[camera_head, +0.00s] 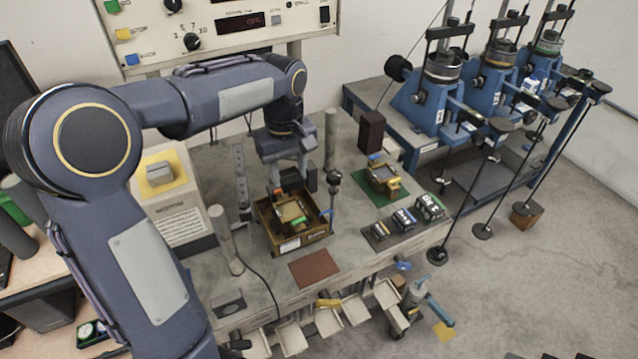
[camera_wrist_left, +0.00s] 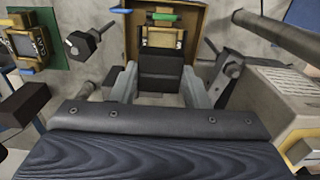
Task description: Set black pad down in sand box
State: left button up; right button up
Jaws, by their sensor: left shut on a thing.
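The black pad (camera_wrist_left: 160,72) sits between the two grey fingers of my left gripper (camera_wrist_left: 158,88), which is shut on it. In the head view my left gripper (camera_head: 284,178) hangs from above at the back edge of the sand box. The sand box (camera_head: 306,241) is an open brown box on the grey bench. It also shows at the top of the left wrist view (camera_wrist_left: 193,22), just beyond the pad. A brass-coloured frame (camera_head: 290,212) with a green strip is inside it. The gripper hides part of the box's back. My right gripper is not in view.
A grey post (camera_head: 330,140) and a black-knobbed rod (camera_head: 334,180) stand right of the box. A metal upright (camera_head: 241,180) and a beige machine (camera_head: 175,220) stand left. A green mat (camera_head: 382,196) bears a device. A brown mat (camera_head: 314,268) lies clear in front.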

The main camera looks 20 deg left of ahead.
pick_arm(q)
jog(key=shift+w+a, duration=0.25)
jog(key=shift+a, duration=0.25)
jog(key=shift+f, duration=0.1)
jog(key=shift+f+b, duration=3.5)
jog(key=shift+f, duration=0.4)
jog(key=shift+f+b, duration=0.55)
jog(key=shift+f, duration=0.35)
jog(key=o, duration=1.3)
jog(key=shift+o, duration=0.2)
notch_tip(320, 180, up, 8)
jog(key=shift+f, duration=0.1)
